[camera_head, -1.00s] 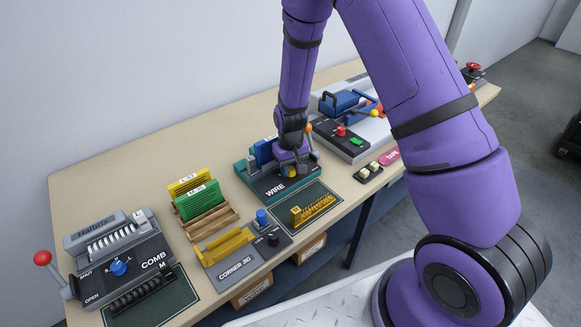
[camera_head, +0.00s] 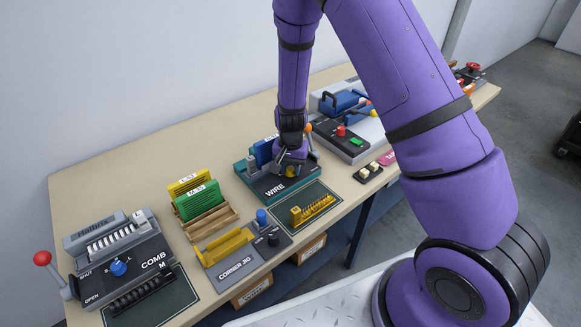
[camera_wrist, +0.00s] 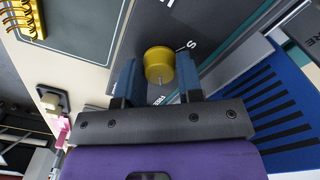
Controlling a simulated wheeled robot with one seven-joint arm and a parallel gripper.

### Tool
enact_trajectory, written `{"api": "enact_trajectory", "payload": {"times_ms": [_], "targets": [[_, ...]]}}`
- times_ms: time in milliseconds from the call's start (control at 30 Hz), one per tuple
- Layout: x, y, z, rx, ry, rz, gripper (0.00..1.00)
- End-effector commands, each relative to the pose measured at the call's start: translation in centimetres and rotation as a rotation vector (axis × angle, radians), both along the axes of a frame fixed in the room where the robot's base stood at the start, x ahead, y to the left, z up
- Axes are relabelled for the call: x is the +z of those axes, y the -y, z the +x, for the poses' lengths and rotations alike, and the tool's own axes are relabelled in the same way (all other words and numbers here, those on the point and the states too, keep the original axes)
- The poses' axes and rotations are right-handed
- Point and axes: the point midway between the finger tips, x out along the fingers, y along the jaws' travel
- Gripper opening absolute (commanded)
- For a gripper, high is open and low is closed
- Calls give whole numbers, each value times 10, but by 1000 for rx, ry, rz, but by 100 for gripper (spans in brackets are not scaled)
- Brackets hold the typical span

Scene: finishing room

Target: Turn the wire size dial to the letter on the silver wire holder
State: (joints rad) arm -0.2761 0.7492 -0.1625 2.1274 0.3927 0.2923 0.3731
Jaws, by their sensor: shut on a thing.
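The wire machine (camera_head: 262,192), teal and dark with a "WIRE" label, stands in the middle of the bench. Its yellow dial (camera_wrist: 159,65) sits between the blue fingers of my gripper (camera_wrist: 158,72), which is shut on it. The dial also shows under my gripper (camera_head: 291,168) in the head view. A letter "S" is printed beside the dial, at its right in the wrist view. A white pointer line shows on the dial; the other letters are hidden or too small to read. I cannot make out a silver wire holder or its letter.
A gold wire holder (camera_head: 311,208) stands on the mat in front of the wire machine. The corner jig (camera_head: 237,258), card rack (camera_head: 207,219) and comb machine (camera_head: 130,250) are at left. A grey machine (camera_head: 352,148) is close behind at right.

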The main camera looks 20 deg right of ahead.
Motion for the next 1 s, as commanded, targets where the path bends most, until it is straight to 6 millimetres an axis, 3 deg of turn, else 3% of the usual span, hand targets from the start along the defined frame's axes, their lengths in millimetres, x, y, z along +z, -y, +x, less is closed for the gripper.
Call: {"api": "enact_trajectory", "payload": {"times_ms": [533, 567, 667, 1000], "targets": [[-1, 0, -2, -24, -4, 0, 10], [-1, 0, -2, -24, -4, 0, 39], [-1, 0, -1, -23, -4, 0, 59], [3, 0, 0, -23, 0, 0, 59]]}}
